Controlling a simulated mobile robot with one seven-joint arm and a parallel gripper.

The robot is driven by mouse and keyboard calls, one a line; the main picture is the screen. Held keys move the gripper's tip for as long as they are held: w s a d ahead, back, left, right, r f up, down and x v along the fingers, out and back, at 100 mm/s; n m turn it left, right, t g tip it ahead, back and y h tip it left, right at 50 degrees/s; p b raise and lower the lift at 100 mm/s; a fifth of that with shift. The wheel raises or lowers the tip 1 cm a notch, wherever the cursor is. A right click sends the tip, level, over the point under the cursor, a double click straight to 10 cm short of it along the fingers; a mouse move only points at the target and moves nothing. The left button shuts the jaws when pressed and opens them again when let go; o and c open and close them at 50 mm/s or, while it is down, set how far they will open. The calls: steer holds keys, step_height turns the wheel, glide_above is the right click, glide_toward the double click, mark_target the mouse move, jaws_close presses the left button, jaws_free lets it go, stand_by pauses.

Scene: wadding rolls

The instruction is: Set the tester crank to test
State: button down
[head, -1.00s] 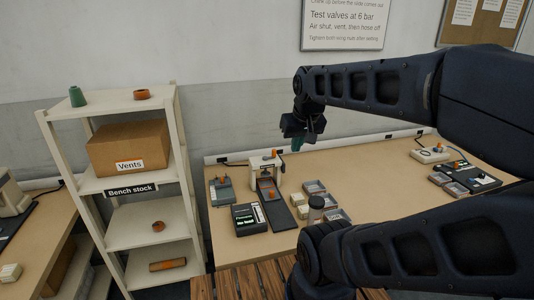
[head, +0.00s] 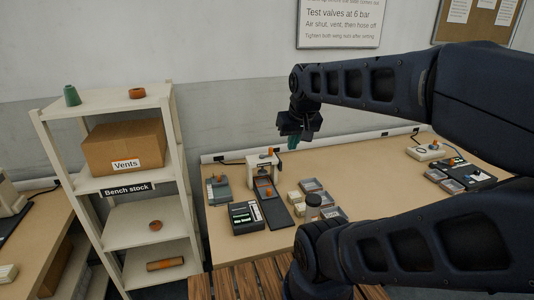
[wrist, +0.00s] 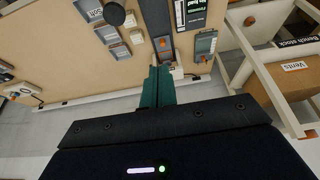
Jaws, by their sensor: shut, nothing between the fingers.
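The tester (head: 262,168) is a pale, upright device near the back of the bench, with a dark panel in front. An orange-tipped part (head: 270,152) shows on its top, and an orange knob (head: 268,193) shows on the panel. Which of these is the crank, and its setting, I cannot tell. In the wrist view the orange knob (wrist: 162,42) lies just beyond my fingertips, and the pale body is partly hidden by them. My gripper (head: 293,143) has green fingers, shut and empty, above the bench right of the tester. The fingers also show in the wrist view (wrist: 158,72).
A grey box with an orange knob (head: 219,187) stands left of the tester. A display unit (head: 246,217), a dark-lidded jar (head: 313,206) and several small bins (head: 312,186) stand nearby. A shelf (head: 130,187) is at the left. The bench's back middle is clear.

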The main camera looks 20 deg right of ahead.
steer(key=shift+w, duration=0.1)
steer(key=w+d+r+m+g, duration=0.1)
steer(key=w+r+g, duration=0.1)
steer(key=w, duration=1.1)
steer(key=w+d+r+g, duration=0.1)
steer(key=w+d+g, duration=0.1)
steer(key=w, duration=1)
steer(key=w+d+f+g, duration=0.1)
steer(key=w+d+f, duration=0.1)
steer(key=w+f, duration=0.5)
steer(key=w+d+f+g, duration=0.2)
steer(key=w+f, duration=0.5)
steer(key=w, duration=0.8)
steer(key=shift+m, duration=0.4)
steer(key=shift+f, duration=0.2)
